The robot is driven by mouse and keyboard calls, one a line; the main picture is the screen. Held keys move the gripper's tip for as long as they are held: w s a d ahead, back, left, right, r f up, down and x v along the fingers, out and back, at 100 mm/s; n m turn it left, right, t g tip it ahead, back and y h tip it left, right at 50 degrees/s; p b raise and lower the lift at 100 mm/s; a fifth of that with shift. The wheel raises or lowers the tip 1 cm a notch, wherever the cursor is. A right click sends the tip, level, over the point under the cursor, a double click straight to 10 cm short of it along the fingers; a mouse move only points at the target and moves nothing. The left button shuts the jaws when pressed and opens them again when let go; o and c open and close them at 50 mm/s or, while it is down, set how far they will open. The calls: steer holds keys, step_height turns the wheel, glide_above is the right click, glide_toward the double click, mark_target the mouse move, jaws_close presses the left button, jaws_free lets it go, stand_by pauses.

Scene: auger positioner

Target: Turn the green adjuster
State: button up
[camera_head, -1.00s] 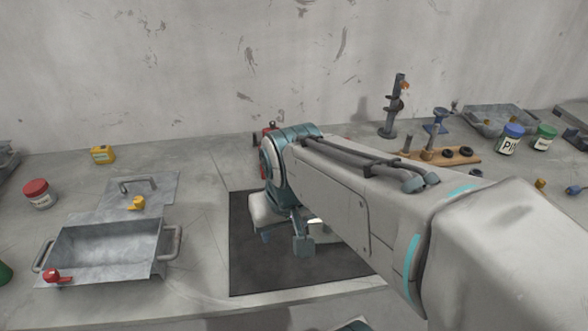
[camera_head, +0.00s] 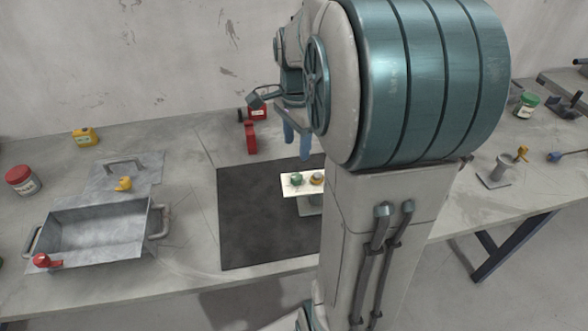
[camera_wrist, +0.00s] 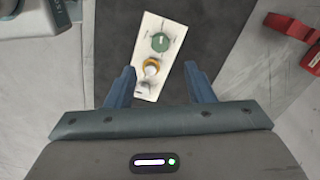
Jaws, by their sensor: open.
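The green adjuster (camera_head: 296,179) is a round green knob on a pale panel (camera_head: 287,191), which stands raised over a dark mat. In the wrist view the green adjuster (camera_wrist: 160,42) sits at the far end of the panel (camera_wrist: 150,22), beyond the fingertips. An orange-ringed knob (camera_wrist: 151,67) and a small pale grey knob (camera_wrist: 143,90) are nearer, between the fingers in the picture. My gripper (camera_wrist: 159,68) is open and empty. In the head view my gripper (camera_head: 297,150) points down above the panel, apart from it. My arm hides the panel's right side.
The dark mat (camera_head: 245,225) is clear left of the panel. Red objects (camera_head: 251,137) stand behind the mat.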

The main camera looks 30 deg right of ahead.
mark_target(296, 176)
step_height(296, 176, down, 10)
steer(key=shift+f, duration=0.1)
stand_by(0.4)
steer(key=c, duration=1)
